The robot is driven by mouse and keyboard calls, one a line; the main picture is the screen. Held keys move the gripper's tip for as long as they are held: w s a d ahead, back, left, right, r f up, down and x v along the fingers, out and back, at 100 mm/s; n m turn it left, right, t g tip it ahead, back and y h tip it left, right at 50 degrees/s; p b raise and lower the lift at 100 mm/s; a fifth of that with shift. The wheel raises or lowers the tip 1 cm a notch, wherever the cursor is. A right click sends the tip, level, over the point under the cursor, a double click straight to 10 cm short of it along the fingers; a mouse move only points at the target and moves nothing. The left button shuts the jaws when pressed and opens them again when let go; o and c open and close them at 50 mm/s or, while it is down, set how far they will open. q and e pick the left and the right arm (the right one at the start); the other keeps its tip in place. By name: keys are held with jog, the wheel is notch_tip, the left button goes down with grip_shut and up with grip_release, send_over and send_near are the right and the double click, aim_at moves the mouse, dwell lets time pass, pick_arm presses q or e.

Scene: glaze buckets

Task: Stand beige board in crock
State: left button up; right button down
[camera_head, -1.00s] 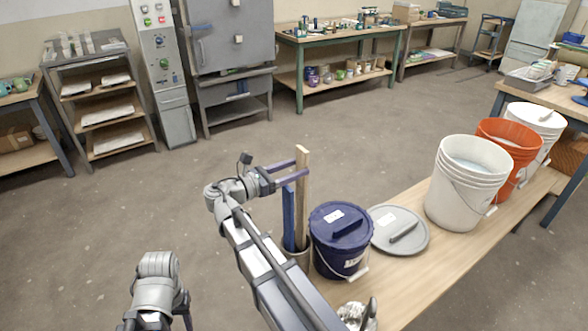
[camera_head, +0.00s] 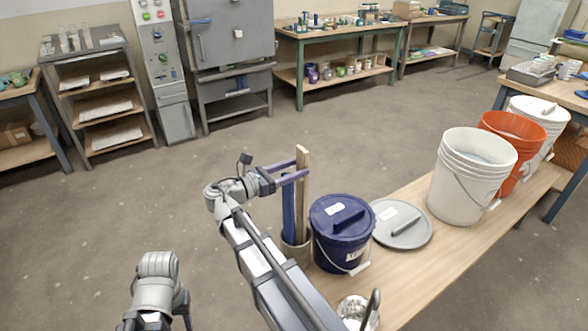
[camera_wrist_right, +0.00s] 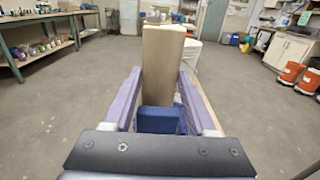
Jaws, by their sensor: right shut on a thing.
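The beige board (camera_head: 302,196) stands nearly upright, its lower end inside the mouth of the crock (camera_head: 296,252). A blue board (camera_head: 288,212) stands beside it in the same crock. My right gripper (camera_head: 294,174) is shut on the beige board near its top. In the right wrist view the beige board (camera_wrist_right: 162,62) is between the fingers of the right gripper (camera_wrist_right: 160,82), with the blue board's top (camera_wrist_right: 158,118) below and nearer. The crock wall hides the boards' lower ends. My left gripper (camera_head: 158,318) is folded low at the bottom edge, its fingertips unclear.
A dark blue lidded bucket (camera_head: 342,240) stands close to the crock's right. A grey lid (camera_head: 402,224) lies beyond it on the wooden bench (camera_head: 420,275). White (camera_head: 470,180) and orange (camera_head: 520,135) buckets stand farther right. A metal container (camera_head: 356,312) is at the front.

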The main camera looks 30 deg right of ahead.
jog(key=shift+f+b, duration=0.45)
jog(key=shift+f, duration=0.15)
jog(key=shift+c, duration=0.6)
grip_release()
jog(key=shift+r, duration=0.15)
jog(key=shift+c, duration=0.4)
jog(key=shift+r+p, duration=0.3)
jog(key=shift+p, duration=0.15)
jog(key=shift+r, duration=0.15)
notch_tip(320, 180, up, 9)
jog(key=p, duration=0.9)
